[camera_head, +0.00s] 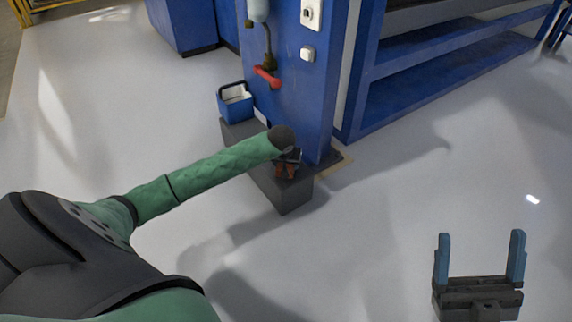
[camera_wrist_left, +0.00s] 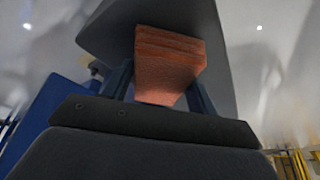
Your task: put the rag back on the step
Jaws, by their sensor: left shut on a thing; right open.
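The rag (camera_wrist_left: 168,62) is a folded orange-brown cloth. In the left wrist view it sits between the two fingers of my left gripper (camera_wrist_left: 163,88), which is shut on it. In the head view the rag (camera_head: 287,170) shows only partly, below the end of my green left arm, at the grey step (camera_head: 290,196) at the foot of the blue machine. The step's grey surface fills the upper middle of the left wrist view (camera_wrist_left: 235,50). I cannot tell whether the rag touches it. My right gripper (camera_head: 480,258) is open and empty above the floor at the lower right.
A blue bucket (camera_head: 236,108) with a white inside stands at the step's far left end. A red handle (camera_head: 267,77) juts from the blue machine (camera_head: 295,100) above the step. Blue shelves (camera_head: 440,75) stand at the right. The pale floor on the right is clear.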

